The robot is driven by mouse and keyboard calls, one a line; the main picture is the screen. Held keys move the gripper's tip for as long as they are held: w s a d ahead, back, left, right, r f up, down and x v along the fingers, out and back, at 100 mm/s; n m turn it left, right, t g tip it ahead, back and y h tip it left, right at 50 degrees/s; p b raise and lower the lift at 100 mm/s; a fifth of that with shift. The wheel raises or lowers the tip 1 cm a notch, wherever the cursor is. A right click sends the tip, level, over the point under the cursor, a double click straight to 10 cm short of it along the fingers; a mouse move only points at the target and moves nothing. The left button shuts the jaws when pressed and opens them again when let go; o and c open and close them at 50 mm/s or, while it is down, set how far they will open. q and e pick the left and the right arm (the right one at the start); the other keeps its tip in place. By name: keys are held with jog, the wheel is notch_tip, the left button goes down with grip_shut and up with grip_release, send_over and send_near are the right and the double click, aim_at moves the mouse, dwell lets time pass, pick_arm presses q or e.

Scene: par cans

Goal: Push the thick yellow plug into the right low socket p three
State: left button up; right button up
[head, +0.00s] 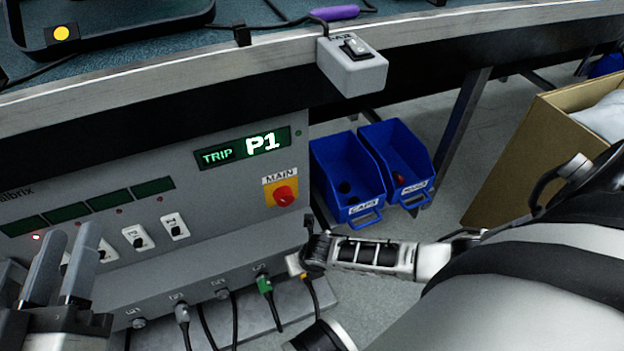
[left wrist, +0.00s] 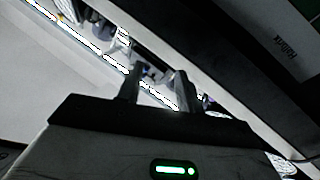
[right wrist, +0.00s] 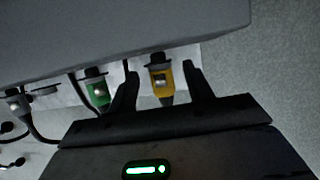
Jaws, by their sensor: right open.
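The thick yellow plug (right wrist: 161,81) hangs under the grey panel box in the right wrist view, its top against a dark collar at the box's lower edge. How deep it sits cannot be told. My right gripper (right wrist: 163,78) is open, one finger on each side of the plug; contact is unclear. In the head view my right gripper (head: 308,252) is at the box's lower right corner and largely hides the plug. My left gripper (head: 66,245) is open and empty in front of the panel's left part; its spread fingers also show in the left wrist view (left wrist: 156,78).
A green plug (head: 265,285) and a grey plug (head: 182,314) with cables hang along the same edge. The panel has a display (head: 243,148) reading TRIP P1, a red main knob (head: 285,195) and several switches. Blue bins (head: 347,178) and a cardboard box (head: 520,150) stand right.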

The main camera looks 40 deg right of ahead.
jog(key=p+v, duration=0.3)
jog(key=v, duration=0.1)
jog(key=shift+d+r+p, duration=0.1)
jog(key=shift+r+p, duration=0.2)
jog(key=shift+r, duration=0.1)
pick_arm(q)
notch_tip(320, 180, down, 7)
jog(key=s+a+g+y+p, duration=0.1)
jog(key=s+g+y+p, duration=0.1)
jog(key=g+p, duration=0.3)
jog(key=shift+a+f+y+p, duration=0.15)
jog(key=shift+a+y+p, duration=0.15)
jog(key=shift+y+p, duration=0.45)
pick_arm(e)
jog(key=v, duration=1.1)
jog(key=shift+s, duration=0.2)
pick_arm(q)
jog(key=shift+s, duration=0.1)
